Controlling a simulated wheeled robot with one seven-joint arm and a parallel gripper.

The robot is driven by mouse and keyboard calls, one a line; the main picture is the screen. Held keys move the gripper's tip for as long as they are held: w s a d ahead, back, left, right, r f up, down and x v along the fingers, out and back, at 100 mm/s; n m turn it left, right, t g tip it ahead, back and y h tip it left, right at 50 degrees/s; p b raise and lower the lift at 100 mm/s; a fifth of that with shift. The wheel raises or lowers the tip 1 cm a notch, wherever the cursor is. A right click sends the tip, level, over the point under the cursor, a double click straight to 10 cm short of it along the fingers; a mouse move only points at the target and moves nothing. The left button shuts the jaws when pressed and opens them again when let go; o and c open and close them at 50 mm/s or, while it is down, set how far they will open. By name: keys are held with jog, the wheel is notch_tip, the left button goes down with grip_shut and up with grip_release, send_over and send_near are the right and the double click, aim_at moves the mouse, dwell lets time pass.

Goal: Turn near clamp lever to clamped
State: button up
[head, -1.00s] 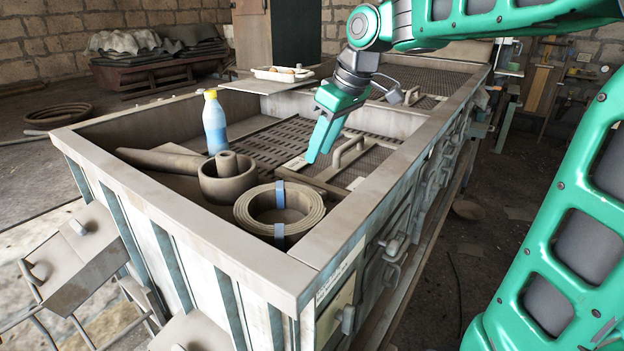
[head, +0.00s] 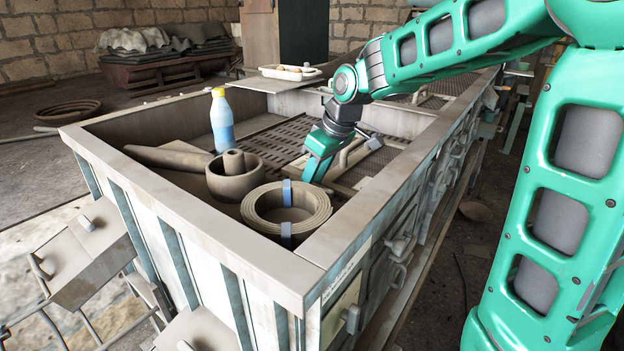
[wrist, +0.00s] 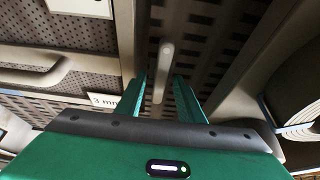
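A slim grey lever (wrist: 166,60) with a rounded end shows in the wrist view; I take it to be the near clamp lever. It lies between the two green fingers of my gripper (wrist: 162,90), which are spread with a visible gap beside it. I cannot tell whether either finger touches it. In the head view my gripper (head: 308,178) points down inside the long metal bench, just behind the coiled belt, and the lever is hidden there.
The coiled belt (head: 262,212) with blue bands, a round pot (head: 221,186) and a blue bottle (head: 222,130) stand left of my gripper. The bench rim (head: 345,232) runs along the right. A "3 mm" label (wrist: 103,100) lies near the left finger.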

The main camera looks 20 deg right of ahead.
grip_shut()
